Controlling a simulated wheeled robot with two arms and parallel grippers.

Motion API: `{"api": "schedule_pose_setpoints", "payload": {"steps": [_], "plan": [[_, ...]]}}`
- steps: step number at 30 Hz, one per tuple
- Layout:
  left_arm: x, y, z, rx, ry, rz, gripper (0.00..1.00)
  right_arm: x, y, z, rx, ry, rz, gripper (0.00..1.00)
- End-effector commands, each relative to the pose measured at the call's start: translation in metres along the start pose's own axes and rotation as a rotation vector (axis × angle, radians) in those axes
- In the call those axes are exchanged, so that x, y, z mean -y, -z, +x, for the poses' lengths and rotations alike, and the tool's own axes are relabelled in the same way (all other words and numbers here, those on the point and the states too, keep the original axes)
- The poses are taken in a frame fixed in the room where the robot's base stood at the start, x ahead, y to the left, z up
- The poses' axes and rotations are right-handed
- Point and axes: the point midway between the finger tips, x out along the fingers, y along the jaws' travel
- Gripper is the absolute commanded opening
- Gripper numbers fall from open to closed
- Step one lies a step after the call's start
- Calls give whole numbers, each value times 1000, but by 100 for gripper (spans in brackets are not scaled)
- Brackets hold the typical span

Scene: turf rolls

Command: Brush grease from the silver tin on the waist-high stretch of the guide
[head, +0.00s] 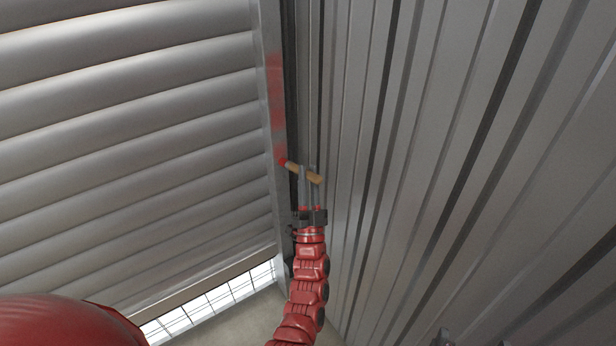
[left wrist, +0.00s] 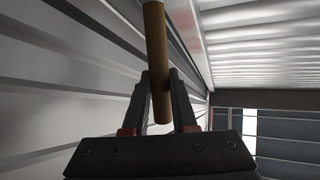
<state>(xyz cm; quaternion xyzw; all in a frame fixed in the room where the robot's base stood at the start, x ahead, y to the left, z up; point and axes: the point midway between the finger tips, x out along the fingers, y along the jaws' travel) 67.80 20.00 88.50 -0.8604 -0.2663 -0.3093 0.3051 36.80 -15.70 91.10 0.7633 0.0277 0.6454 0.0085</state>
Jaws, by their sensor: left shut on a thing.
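My left gripper (head: 309,176) is shut on the wooden handle of a brush (head: 304,173). The brush lies roughly crosswise in the fingers, its red-tipped end pointing left at the guide. That end meets the guide's edge in the picture; I cannot tell if it touches. The guide (head: 279,130) is the upright metal channel beside the shutter, with a red smear on its face above the brush. In the left wrist view the handle (left wrist: 156,45) stands between the fingers (left wrist: 160,95), and the bristles are out of sight. The silver tin is not in view.
The slatted roller shutter (head: 130,130) fills the left, with a bright gap and grid below its bottom bar. A ribbed metal wall (head: 430,150) stands close on the right of my left arm. Small grey shapes at the bottom edge may be my right gripper (head: 444,339).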

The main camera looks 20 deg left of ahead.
Motion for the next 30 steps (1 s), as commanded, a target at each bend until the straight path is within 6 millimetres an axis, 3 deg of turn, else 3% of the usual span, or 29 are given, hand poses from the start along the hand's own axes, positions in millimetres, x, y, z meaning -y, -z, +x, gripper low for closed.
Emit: {"api": "schedule_pose_setpoints", "payload": {"steps": [9,30], "plan": [[12,20,22,-3,3,0,0,-1,2,14,0,0,0,95],[26,44,51,-1,1,0,0,-2,5,30,0,0,0,95]]}}
